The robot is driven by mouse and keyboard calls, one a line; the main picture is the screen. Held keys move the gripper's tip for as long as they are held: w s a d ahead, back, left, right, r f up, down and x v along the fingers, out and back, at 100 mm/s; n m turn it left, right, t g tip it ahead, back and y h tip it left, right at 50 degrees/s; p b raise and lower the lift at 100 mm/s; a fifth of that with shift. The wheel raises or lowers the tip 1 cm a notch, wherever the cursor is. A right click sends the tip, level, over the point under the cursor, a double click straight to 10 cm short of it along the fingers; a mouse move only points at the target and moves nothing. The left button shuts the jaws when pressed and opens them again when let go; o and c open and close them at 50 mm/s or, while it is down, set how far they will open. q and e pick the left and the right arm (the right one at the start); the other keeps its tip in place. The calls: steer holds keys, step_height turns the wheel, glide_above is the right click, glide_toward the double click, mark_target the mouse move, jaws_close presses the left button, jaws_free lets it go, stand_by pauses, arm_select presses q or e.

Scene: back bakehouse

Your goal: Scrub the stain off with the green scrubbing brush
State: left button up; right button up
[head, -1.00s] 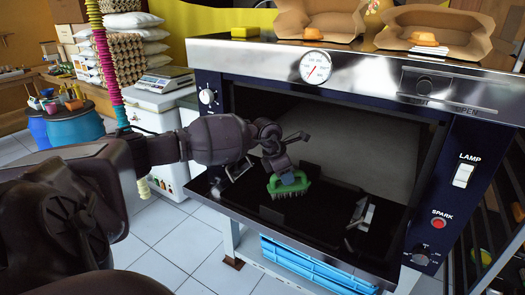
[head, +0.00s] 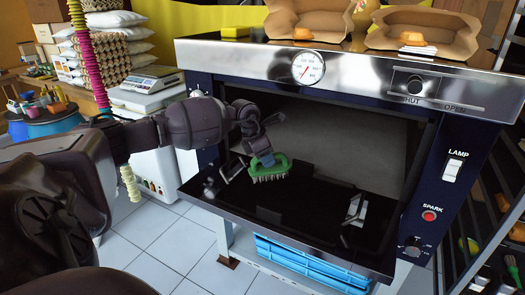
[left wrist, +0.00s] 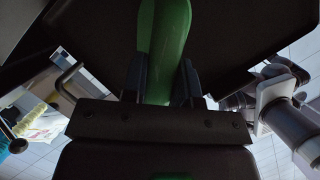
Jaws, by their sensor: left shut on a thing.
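The green scrubbing brush (head: 282,163) has pale bristles that point down. My left gripper (head: 262,158) is shut on it and holds it over the black lowered oven door (head: 300,223), near the oven mouth and left of its middle. I cannot tell whether the bristles touch the door. In the left wrist view the green handle (left wrist: 166,45) sits between the two fingers (left wrist: 160,85); the bristles are hidden there. I cannot make out a stain on the dark, glossy door. My right gripper does not show in the head view.
The oven has a chrome top panel with a gauge (head: 308,68) and a lever, and a lamp switch (head: 453,168) at right. A yellow sponge (head: 235,32) and paper trays (head: 425,27) lie on top. A blue crate (head: 300,262) stands below. A grey-white item (head: 355,208) shows on the door's right.

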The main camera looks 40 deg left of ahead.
arm_select(q)
steer(key=shift+r+p, duration=0.55)
steer(key=shift+r, duration=1.25)
steer(key=shift+f, duration=0.1)
